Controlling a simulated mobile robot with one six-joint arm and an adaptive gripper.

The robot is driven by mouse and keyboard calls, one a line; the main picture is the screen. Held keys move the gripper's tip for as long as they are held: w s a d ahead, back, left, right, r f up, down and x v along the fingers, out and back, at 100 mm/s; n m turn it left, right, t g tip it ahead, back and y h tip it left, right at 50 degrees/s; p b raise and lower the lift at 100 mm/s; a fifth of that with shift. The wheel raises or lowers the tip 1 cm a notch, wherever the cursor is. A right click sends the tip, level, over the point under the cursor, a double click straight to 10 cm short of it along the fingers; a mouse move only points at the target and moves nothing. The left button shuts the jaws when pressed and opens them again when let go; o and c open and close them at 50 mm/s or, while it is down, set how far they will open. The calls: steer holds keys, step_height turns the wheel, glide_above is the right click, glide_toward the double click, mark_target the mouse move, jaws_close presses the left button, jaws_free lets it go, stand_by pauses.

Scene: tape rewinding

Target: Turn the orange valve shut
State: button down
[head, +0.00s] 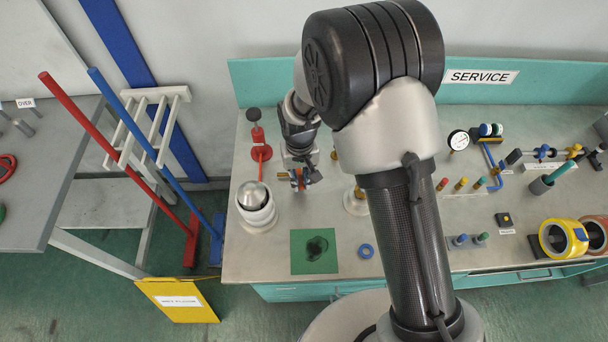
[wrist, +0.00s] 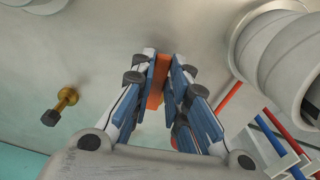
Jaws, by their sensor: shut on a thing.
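The orange valve (wrist: 156,94) shows in the wrist view as an orange bar between my fingertips. My gripper (wrist: 160,85) is shut on this bar, with the blue finger pads on both sides of it. In the head view my gripper (head: 300,181) is low over the bench, between the white domed cylinder and the middle of the table. A bit of orange shows at its fingers there. The rest of the valve, its body and pipe, is hidden by my fingers and arm.
A white cylinder with a grey dome (head: 254,203) stands just left of my gripper. A red post (head: 258,137) stands behind it. A green mat (head: 301,263) with a dark patch and a blue ring (head: 366,251) lie in front. A gauge (head: 458,140) stands at right.

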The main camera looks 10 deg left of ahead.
steer(key=shift+s+a+m, duration=0.15)
steer(key=shift+a+m, duration=0.2)
steer(key=shift+m, duration=0.55)
steer(key=c, duration=1.6)
jaws_free()
steer(key=shift+o, duration=0.2)
step_height(320, 180, up, 12)
